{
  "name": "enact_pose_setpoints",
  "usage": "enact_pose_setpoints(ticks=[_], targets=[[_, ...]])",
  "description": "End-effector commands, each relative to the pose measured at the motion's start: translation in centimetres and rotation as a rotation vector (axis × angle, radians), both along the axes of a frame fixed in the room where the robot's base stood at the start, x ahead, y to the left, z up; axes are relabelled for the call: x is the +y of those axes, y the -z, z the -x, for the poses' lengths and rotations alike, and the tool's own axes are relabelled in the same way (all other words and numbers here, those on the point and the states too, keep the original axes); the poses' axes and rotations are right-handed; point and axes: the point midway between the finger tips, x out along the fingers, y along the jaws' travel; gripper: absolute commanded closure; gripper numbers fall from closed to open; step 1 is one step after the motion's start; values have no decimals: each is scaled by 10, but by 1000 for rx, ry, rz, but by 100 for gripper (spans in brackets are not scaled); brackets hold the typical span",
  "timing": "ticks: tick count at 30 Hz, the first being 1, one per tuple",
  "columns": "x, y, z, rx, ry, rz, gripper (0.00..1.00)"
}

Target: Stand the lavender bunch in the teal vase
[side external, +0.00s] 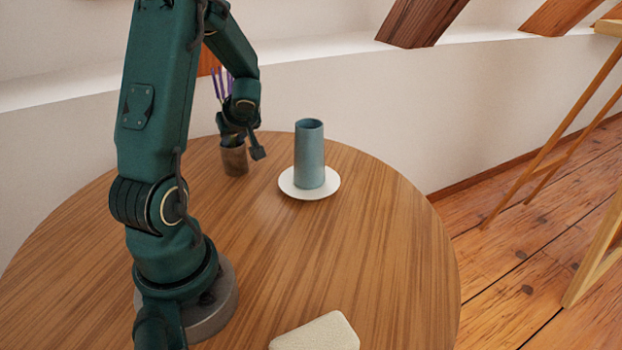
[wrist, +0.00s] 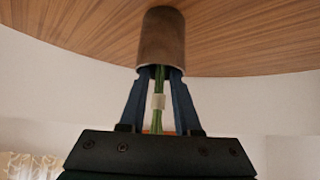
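The lavender bunch stands in a brown cup (side external: 235,162) on the round table; its purple tops (side external: 218,84) show beside my forearm in the side view. In the wrist view its green stems with a pale band (wrist: 158,102) run into the brown cup (wrist: 161,40). My gripper (wrist: 160,74) is open, with a finger on either side of the stems and visible gaps. In the side view my gripper (side external: 233,134) is just above the cup, its fingers partly hidden. The teal vase (side external: 309,155) stands upright and apart, to the right of the cup.
The vase stands on a white saucer (side external: 287,187). A pale block (side external: 317,335) lies at the near edge of the wooden table (side external: 380,240). The tabletop between is clear. A curved wall is close behind the table, and wooden furniture legs (side external: 550,150) stand at right.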

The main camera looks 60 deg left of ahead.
Motion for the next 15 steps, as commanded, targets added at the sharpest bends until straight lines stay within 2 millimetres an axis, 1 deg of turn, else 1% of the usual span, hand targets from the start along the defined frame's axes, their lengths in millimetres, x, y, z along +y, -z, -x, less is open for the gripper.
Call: enact_pose_setpoints(ticks=[9, 11, 15], targets=[[0, -2, 0, -1, 0, -1, 69], [0, -4, 0, -2, -1, -2, 69], [-11, -16, -1, -3, 2, -6, 69]])
